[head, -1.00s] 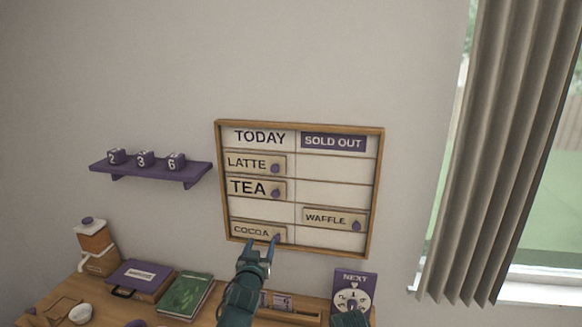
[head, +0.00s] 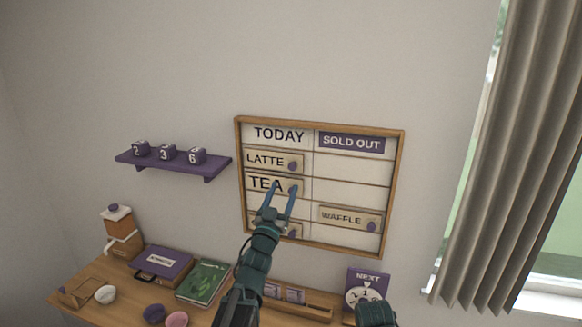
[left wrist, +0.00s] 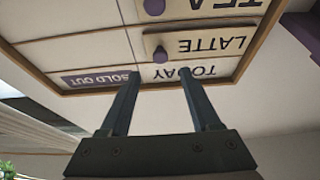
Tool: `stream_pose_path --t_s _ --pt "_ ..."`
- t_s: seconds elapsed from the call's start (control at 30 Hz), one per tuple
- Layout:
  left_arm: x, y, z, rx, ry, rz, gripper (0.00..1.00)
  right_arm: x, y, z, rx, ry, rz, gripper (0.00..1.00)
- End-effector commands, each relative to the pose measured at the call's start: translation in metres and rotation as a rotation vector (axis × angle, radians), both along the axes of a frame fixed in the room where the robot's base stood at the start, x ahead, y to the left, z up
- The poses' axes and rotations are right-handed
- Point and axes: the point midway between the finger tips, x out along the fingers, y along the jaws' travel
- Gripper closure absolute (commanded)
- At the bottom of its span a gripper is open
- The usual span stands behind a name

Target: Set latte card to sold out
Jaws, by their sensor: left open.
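The framed board (head: 320,122) on the wall has a TODAY column and a SOLD OUT column. The LATTE card (head: 264,160) with its purple knob (head: 292,166) is in the top row under TODAY. It shows upside down in the left wrist view (left wrist: 205,44), with its knob (left wrist: 160,54) near my fingers. My left gripper (head: 284,186) is open and empty, its fingertips over the TEA card (head: 262,183) in the head view, below the LATTE card. The LATTE row's SOLD OUT slot (head: 350,169) is bare. My right gripper (head: 375,313) barely shows at the bottom edge; its jaws are unclear.
The WAFFLE card (head: 342,215) sits under SOLD OUT. The COCOA card is mostly hidden by my left gripper. A purple shelf (head: 175,162) with numbered blocks is left of the board. Below are a green book (head: 203,282), a purple case (head: 162,264) and the NEXT dial (head: 368,279).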

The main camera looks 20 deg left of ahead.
Motion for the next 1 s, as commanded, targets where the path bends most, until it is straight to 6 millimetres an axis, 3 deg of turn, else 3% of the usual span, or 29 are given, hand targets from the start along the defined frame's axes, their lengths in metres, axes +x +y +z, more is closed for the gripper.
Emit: stream_pose_path --t_s 0.1,0.4,0.9,1.0 --pt "0.028 0.0 0.014 0.0 0.0 0.0 0.36 0.0 0.0 0.014 0.001 0.0 -0.002 0.38" --pt "0.067 -0.002 0.029 0.001 0.001 0.0 0.36 0.0 0.0 0.029 0.001 0.0 -0.006 0.38" --pt "0.076 -0.003 0.031 0.0 0.001 0.001 0.36 0.0 0.0 0.031 0.001 0.0 -0.007 0.38" --pt "0.076 -0.002 0.031 0.001 0.001 0.001 0.54 0.0 0.0 0.031 0.001 0.0 -0.007 0.38"
